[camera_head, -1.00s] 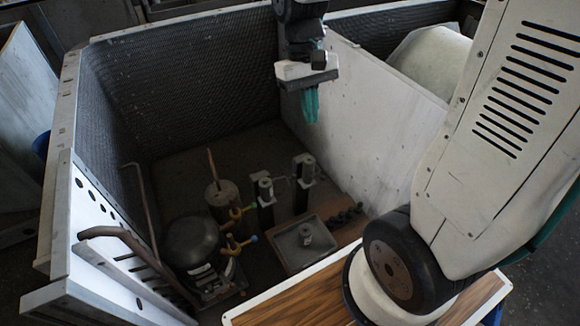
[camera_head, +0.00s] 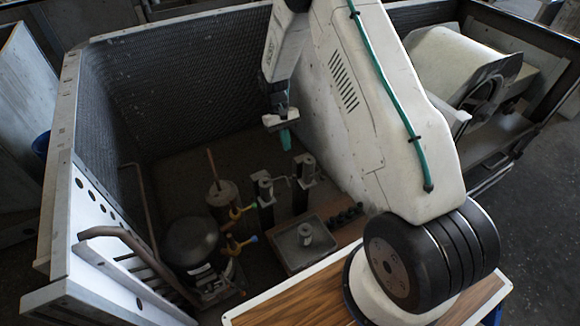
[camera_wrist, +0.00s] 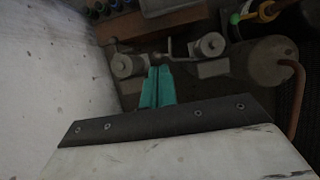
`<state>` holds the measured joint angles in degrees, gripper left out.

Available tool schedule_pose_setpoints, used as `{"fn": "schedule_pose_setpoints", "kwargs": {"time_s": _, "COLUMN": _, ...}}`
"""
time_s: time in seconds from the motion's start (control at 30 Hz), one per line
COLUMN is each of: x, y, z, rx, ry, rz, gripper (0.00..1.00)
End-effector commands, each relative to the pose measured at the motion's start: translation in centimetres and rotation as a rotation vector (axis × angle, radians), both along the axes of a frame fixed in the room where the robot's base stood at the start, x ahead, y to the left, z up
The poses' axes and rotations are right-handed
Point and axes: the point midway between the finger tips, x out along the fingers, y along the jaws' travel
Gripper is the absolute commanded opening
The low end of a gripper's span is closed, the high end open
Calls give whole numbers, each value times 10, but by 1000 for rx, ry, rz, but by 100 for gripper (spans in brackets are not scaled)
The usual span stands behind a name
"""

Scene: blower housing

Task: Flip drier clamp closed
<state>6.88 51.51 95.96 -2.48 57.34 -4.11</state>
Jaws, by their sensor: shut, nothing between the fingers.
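My gripper (camera_head: 286,139) has teal fingers and hangs inside the housing, above and behind the two black posts. In the wrist view its fingers (camera_wrist: 157,87) are together, with nothing between them. Two clamp stands with round grey heads, one left (camera_head: 265,188) and one right (camera_head: 304,172), rise from the housing floor. In the wrist view these heads (camera_wrist: 122,66) (camera_wrist: 211,44) lie beyond the fingertips, with a thin pipe piece between them. The fingers look apart from them. I cannot tell which part is the drier clamp's flap or how far open it is.
A black compressor (camera_head: 190,243) and a copper-piped canister (camera_head: 222,196) stand left of the posts. A square tray (camera_head: 303,245) holds a small cylinder. A mesh wall (camera_head: 180,90) bounds the back.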

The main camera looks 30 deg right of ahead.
Motion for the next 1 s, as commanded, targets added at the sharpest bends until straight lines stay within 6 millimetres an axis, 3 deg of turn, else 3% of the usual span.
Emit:
{"fn": "schedule_pose_setpoints", "kwargs": {"time_s": 0.03, "x": 8, "y": -2, "z": -14, "rx": 0, "ry": -8, "rz": 3, "gripper": 0}}
{"fn": "schedule_pose_setpoints", "kwargs": {"time_s": 0.13, "x": 30, "y": -6, "z": -30, "rx": -2, "ry": -47, "rz": 14, "gripper": 0}}
{"fn": "schedule_pose_setpoints", "kwargs": {"time_s": 0.2, "x": 50, "y": -8, "z": -25, "rx": -6, "ry": -95, "rz": 23, "gripper": 0}}
{"fn": "schedule_pose_setpoints", "kwargs": {"time_s": 0.3, "x": 62, "y": -10, "z": -22, "rx": -8, "ry": -131, "rz": 34, "gripper": 0}}
{"fn": "schedule_pose_setpoints", "kwargs": {"time_s": 0.73, "x": 60, "y": -10, "z": -27, "rx": -7, "ry": -133, "rz": 40, "gripper": 0}}
{"fn": "schedule_pose_setpoints", "kwargs": {"time_s": 0.87, "x": 55, "y": -10, "z": -42, "rx": -7, "ry": -131, "rz": 40, "gripper": 0}}
{"fn": "schedule_pose_setpoints", "kwargs": {"time_s": 1.0, "x": 46, "y": -10, "z": -70, "rx": -7, "ry": -129, "rz": 40, "gripper": 0}}
